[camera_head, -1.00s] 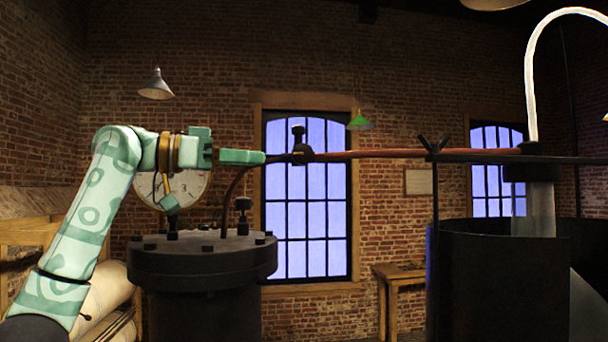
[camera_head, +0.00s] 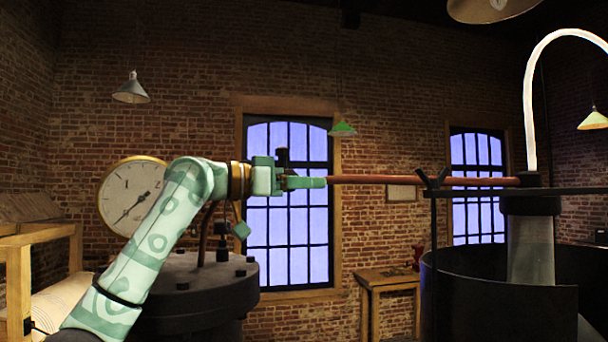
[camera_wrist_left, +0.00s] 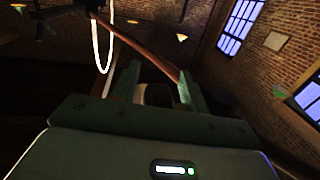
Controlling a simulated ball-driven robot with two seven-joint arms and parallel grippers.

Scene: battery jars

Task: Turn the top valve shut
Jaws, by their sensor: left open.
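The top valve (camera_head: 283,155) is a dark knob on the copper-red pipe (camera_head: 400,180). Only its upper part shows above my left gripper (camera_head: 316,182); its lower part is hidden behind the green jaws. The left gripper points right, level with the pipe. In the left wrist view its two green fingers (camera_wrist_left: 157,85) stand apart, open, and the pipe (camera_wrist_left: 140,46) runs down towards the space between them. Whether the fingers touch the valve or pipe, I cannot tell. A second dark valve (camera_head: 221,232) stands lower on the lid of the dark vessel (camera_head: 195,280). My right gripper is not visible.
A forked stand (camera_head: 433,185) supports the pipe near a large dark tank (camera_head: 500,295) at right. A glowing curved tube (camera_head: 530,100) rises there. A small wooden table (camera_head: 390,280) stands by the wall.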

